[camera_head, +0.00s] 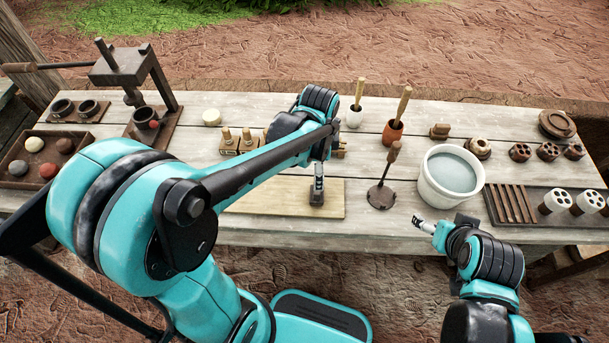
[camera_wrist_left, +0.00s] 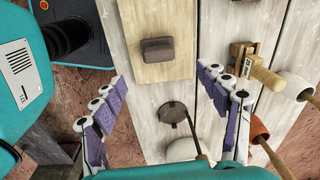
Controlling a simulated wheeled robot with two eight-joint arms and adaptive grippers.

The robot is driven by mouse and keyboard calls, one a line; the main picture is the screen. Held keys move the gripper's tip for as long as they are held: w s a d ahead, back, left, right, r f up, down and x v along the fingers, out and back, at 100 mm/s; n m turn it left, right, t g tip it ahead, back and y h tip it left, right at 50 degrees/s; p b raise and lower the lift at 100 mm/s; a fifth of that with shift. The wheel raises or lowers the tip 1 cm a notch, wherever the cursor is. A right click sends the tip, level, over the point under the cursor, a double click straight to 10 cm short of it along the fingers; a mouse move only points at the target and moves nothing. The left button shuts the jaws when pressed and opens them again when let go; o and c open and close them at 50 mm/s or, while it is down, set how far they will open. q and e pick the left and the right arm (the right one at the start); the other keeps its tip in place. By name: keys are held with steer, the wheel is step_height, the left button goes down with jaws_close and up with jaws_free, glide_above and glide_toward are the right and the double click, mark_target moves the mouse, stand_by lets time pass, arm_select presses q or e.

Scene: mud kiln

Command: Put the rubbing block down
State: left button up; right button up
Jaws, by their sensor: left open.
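The rubbing block, a small dark brown block, lies on a pale wooden board (camera_head: 270,200). It shows in the head view (camera_head: 316,200) just below my left fingers and in the left wrist view (camera_wrist_left: 157,50) near the board's end. My left gripper (camera_head: 318,181) is over the board. In the left wrist view its purple-padded fingers (camera_wrist_left: 162,80) are spread wide with nothing between the tips, and the block is apart from them. My right gripper (camera_head: 424,224) is at the table's front edge, left of its wrist; its fingers are too small to judge.
A dark disc with an upright handle (camera_head: 381,196) stands right of the board, beside a white bucket of water (camera_head: 424,190). Tools in pots (camera_head: 393,133) stand behind. A slotted dark tray (camera_head: 490,205) is right. A press (camera_head: 120,68) and a tray of balls (camera_head: 15,178) are left.

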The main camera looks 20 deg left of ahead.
arm_select(q)
steer(key=s+a+r+n+t, duration=0.2)
steer(key=s+r+n+t, duration=0.1)
steer(key=s+n, duration=0.2)
steer(key=s+a+r+n+t, duration=0.2)
steer(key=s+r+n+t, duration=0.1)
steer(key=n, duration=0.5)
steer(key=shift+s+a+r+n+t, duration=0.3)
steer(key=shift+s+r, duration=0.2)
steer(key=shift+s, duration=0.45)
steer(key=shift+f, duration=0.3)
